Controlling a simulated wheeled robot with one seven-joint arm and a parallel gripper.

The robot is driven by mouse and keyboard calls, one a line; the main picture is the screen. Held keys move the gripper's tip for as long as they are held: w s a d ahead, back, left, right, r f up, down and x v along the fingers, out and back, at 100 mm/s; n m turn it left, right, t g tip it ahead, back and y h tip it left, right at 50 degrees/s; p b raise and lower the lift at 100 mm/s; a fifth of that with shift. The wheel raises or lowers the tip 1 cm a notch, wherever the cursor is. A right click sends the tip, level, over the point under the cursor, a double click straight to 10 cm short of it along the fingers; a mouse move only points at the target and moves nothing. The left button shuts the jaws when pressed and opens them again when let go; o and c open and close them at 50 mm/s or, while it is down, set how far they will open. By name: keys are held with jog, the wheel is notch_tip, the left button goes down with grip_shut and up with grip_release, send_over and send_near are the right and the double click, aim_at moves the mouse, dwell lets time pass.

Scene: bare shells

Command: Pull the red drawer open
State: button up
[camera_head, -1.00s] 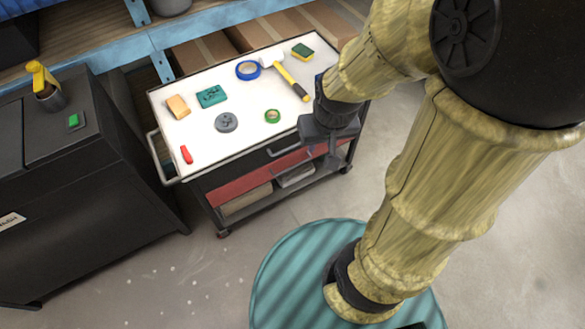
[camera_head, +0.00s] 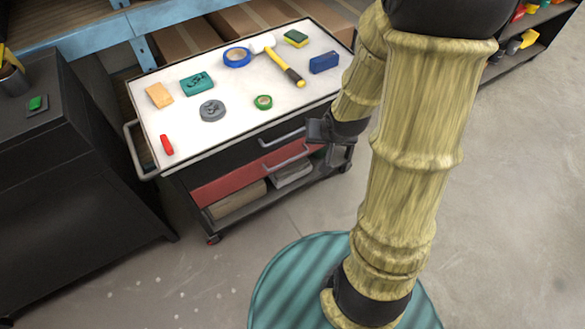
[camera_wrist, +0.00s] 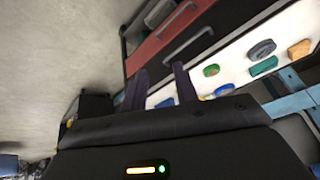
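The red drawer (camera_head: 228,186) is in the front of the tool cart, below a black drawer (camera_head: 240,148). Its front looks flush with the cart, and it has a grey bar handle (camera_head: 286,160). In the wrist view the red drawer (camera_wrist: 148,54) shows upside down at the upper middle, beyond my fingertips. My gripper (camera_head: 314,131) is at the cart's right front, near the right ends of both drawer handles. In the wrist view my gripper (camera_wrist: 160,78) has its two fingers apart with nothing held between them. No contact with a handle shows.
The white cart top (camera_head: 185,135) holds a hammer (camera_head: 285,69), tape rolls, sponges and a blue box (camera_head: 324,62). A lower shelf has cardboard. A black cabinet (camera_head: 75,170) stands left of the cart. Floor in front is clear.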

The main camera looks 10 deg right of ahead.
jog(key=w+d+f+m+t+y+b, duration=0.1)
jog(key=w+f+m+t+b, duration=0.1)
jog(key=f+b, duration=0.8)
jog(key=w+d+f+m+t+y+b, duration=0.1)
jog(key=f+m+t+b, duration=0.3)
jog(key=f+b, duration=0.7)
jog(key=w+d+f+m+t+y+b, duration=0.1)
jog(key=f+m+b, duration=0.4)
jog(key=f+b, duration=0.5)
notch_tip(320, 180, down, 5)
jog(key=w+t+y, duration=0.1)
jog(key=w+t, duration=0.1)
jog(key=shift+w+r+t+y, duration=0.2)
jog(key=shift+w+t+y, duration=0.1)
jog(key=shift+y, duration=0.1)
jog(key=shift+w+f+b, duration=0.1)
jog(key=shift+b, duration=0.35)
jog(key=b, duration=1.3)
send_near(293, 158)
jog(key=f+x, duration=0.1)
jog(key=x, duration=0.8)
jog(key=shift+w+a, duration=0.15)
jog(key=shift+w, duration=0.45)
